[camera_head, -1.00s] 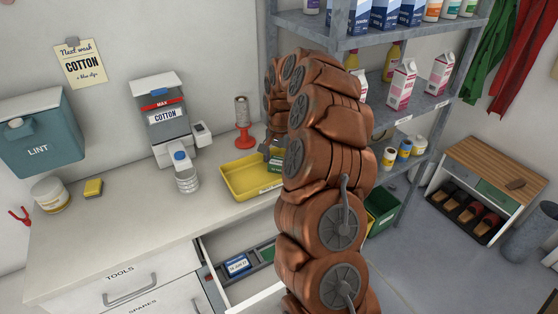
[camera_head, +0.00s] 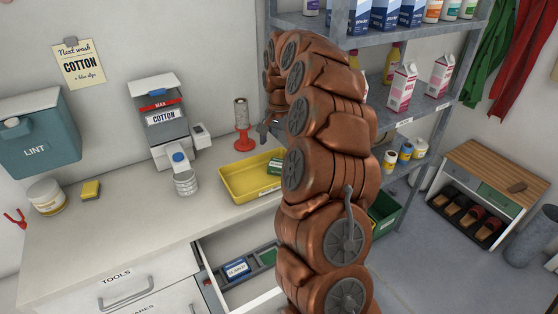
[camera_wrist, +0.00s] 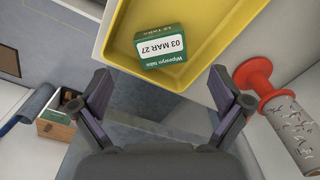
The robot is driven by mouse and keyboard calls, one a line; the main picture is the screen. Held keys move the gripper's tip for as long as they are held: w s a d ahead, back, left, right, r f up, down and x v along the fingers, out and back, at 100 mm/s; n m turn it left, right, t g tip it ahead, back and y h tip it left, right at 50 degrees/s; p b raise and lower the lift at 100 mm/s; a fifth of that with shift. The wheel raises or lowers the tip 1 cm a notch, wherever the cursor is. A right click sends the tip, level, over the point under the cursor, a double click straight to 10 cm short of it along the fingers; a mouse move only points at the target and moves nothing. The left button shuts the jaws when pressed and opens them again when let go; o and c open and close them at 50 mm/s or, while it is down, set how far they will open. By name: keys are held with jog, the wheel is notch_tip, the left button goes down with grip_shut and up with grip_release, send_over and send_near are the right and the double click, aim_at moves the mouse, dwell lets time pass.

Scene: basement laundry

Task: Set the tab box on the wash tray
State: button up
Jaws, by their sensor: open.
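The tab box (camera_head: 274,166) is a small green box with a white label, inside the yellow wash tray (camera_head: 236,191) at its right end. In the wrist view the box (camera_wrist: 161,46) shows its label "03 MAR 27" and sits within the walls of the tray (camera_wrist: 224,62). My gripper (camera_head: 264,132) is above the tray's back right side, apart from the box. In the wrist view my gripper (camera_wrist: 160,80) has its fingers spread wide with nothing between them. My arm hides part of the tray's right end in the head view.
A red-based spindle (camera_head: 242,126) stands just behind the tray, close to my gripper. An open drawer (camera_head: 238,285) below the counter holds a blue-labelled box (camera_head: 236,269). A detergent dispenser (camera_head: 164,118) stands left. Shelving (camera_head: 354,60) rises behind my arm.

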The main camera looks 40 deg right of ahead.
aim_at(278, 167)
jog(key=shift+r+b, duration=0.6)
jog(key=shift+r, duration=2.2)
jog(key=s+a+r+n, duration=0.1)
jog(key=s+a+n, duration=0.3)
jog(key=s+a, duration=0.45)
jog(key=s+a+r+n, duration=0.1)
jog(key=s+a+n, duration=0.35)
jog(key=a, duration=0.65)
jog(key=s+a+f+n+g, duration=0.1)
jog(key=s+a+f+n, duration=0.1)
jog(key=s, duration=1)
jog(key=s+a+f+n+g, duration=0.1)
jog(key=s+a+f, duration=0.3)
jog(key=s, duration=0.8)
jog(key=shift+f+n, duration=0.55)
jog(key=shift+f, duration=0.05)
